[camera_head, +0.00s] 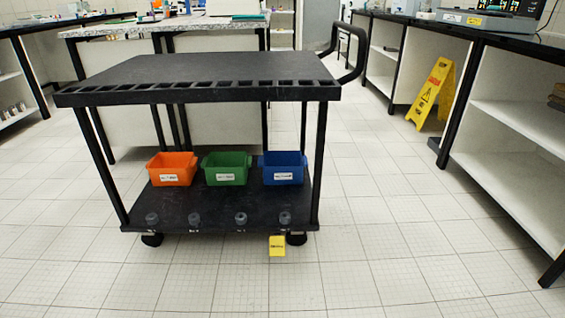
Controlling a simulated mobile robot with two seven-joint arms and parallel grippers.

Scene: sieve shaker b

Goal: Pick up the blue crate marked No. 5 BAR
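The blue crate (282,168) stands upright on the lower shelf of a black cart, at the right end of a row of three crates. It has a white label on its front, whose text is too small to read. Its top is open and I see nothing sticking out of it. The green crate (226,169) stands just left of it, and the orange crate (173,169) stands at the left of the row. Neither of my grippers is in view.
The black cart (200,72) has a bare top above the crates, thin corner posts and a handle at right. Small dark knobs line the lower shelf's front (215,203). A yellow tag (277,246) hangs below. A yellow floor sign (430,95) stands at right. The front floor is clear.

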